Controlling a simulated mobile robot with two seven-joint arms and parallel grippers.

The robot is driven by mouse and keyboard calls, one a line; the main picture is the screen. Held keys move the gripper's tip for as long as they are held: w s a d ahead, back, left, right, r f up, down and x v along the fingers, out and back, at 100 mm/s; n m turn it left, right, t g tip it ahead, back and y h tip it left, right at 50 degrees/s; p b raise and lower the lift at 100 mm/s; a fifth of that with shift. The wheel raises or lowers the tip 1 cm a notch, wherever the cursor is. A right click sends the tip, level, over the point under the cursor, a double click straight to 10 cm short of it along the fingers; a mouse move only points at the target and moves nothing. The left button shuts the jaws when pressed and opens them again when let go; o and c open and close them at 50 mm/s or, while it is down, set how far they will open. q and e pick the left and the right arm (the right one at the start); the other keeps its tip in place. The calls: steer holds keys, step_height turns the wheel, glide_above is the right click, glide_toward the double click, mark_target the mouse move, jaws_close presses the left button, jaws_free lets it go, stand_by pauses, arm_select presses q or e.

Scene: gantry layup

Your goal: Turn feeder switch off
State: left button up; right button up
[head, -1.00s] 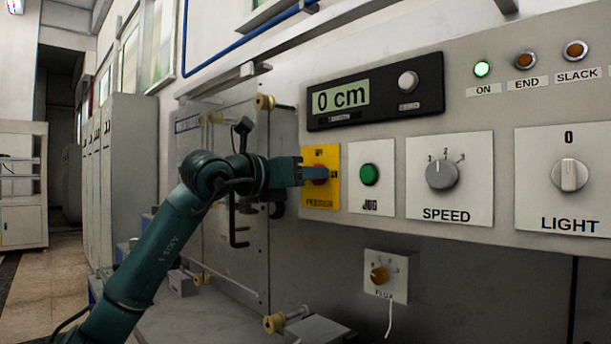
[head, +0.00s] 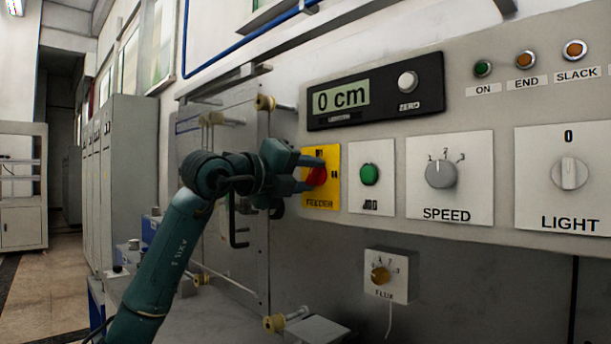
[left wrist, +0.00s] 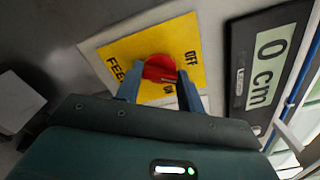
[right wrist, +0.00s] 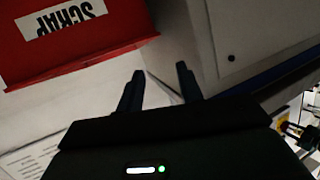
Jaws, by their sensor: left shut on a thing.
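The red feeder switch knob (head: 318,175) sits on a yellow plate (head: 322,200) marked FEEDER at the left of the control panel. In the left wrist view the red knob (left wrist: 160,68) shows with OFF and ON marks on its plate. My left gripper (head: 313,173) is shut on the knob, one finger on each side; the fingers hide part of it. The knob's exact pointing is hard to read. The ON lamp (head: 482,68) is dark green and unlit. My right gripper (right wrist: 160,84) is open and empty, seen only in the right wrist view.
Right of the switch are a green JOG button (head: 370,174), a SPEED dial (head: 441,174) and a LIGHT knob (head: 569,174). A display (head: 341,97) above reads 0 cm. A FLUX knob box (head: 388,275) hangs below. A red SCRAP container (right wrist: 80,40) is near my right gripper.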

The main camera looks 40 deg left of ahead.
arm_select(q)
steer(key=n, duration=0.4)
steer(key=shift+n, duration=1.2)
arm_select(e)
steer(key=shift+a, duration=0.1)
arm_select(q)
steer(key=o, duration=1)
steer(key=s+a+b, duration=0.1)
steer(key=s+b, duration=0.2)
steer(key=s, duration=1)
arm_select(e)
steer(key=shift+w+a+f+n, duration=0.15)
steer(key=shift+a+f+n, duration=0.1)
steer(key=shift+f, duration=0.4)
steer(key=shift+w+a+f+n, duration=0.1)
steer(key=shift+f+n, duration=0.15)
steer(key=shift+f, duration=0.4)
arm_select(q)
steer(key=shift+a, duration=0.1)
arm_select(e)
steer(key=shift+s+r, duration=0.1)
